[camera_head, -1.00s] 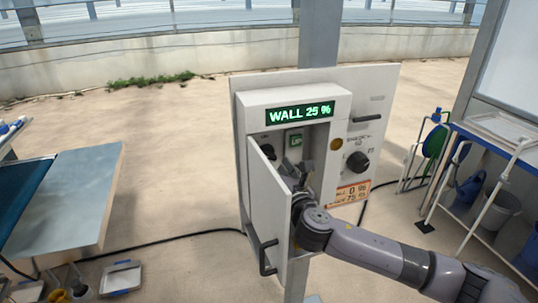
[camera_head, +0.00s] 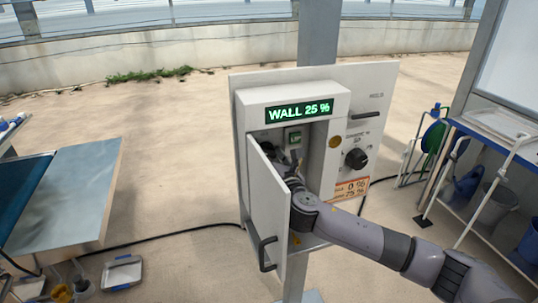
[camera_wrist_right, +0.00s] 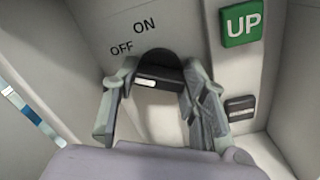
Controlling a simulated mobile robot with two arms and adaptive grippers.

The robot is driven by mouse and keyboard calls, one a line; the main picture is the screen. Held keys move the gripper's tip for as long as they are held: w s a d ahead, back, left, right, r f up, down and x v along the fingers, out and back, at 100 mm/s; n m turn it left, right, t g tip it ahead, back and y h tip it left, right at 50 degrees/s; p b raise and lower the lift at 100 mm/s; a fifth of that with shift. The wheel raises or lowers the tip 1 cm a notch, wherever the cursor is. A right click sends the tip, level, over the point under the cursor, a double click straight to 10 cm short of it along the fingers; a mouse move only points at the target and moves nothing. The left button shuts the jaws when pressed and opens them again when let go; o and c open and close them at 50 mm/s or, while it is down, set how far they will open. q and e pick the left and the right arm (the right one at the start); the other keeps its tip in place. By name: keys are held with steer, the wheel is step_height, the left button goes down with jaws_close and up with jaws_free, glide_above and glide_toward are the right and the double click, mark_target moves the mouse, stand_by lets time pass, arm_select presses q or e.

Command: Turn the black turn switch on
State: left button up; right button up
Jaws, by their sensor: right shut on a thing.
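The black turn switch (camera_wrist_right: 158,70) sits on the inner panel of the open box, with OFF printed at its left and ON above it in the right wrist view. A pale mark shows on its near face. My right gripper (camera_wrist_right: 160,80) has a finger on each side of the switch and is shut on it. In the head view the right gripper (camera_head: 292,172) reaches into the box behind the open door, which partly hides it. Which label the switch points to is hard to tell. My left gripper is not in view.
The white control box (camera_head: 240,118) has its door (camera_head: 268,205) swung open at the left. A green UP button (camera_wrist_right: 241,24) is right of the switch. A display reads WALL 25 % (camera_head: 299,111). A black knob (camera_head: 356,159) is on the outer panel, near my right arm.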

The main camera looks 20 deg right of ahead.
steer(key=c, duration=0.3)
steer(key=shift+m, duration=0.3)
steer(key=m+b, duration=0.1)
steer(key=m, duration=0.3)
steer(key=shift+f, duration=0.1)
steer(key=m+b, duration=0.1)
steer(key=m, duration=0.2)
steer(key=shift+m, duration=2.2)
steer(key=o, duration=0.9)
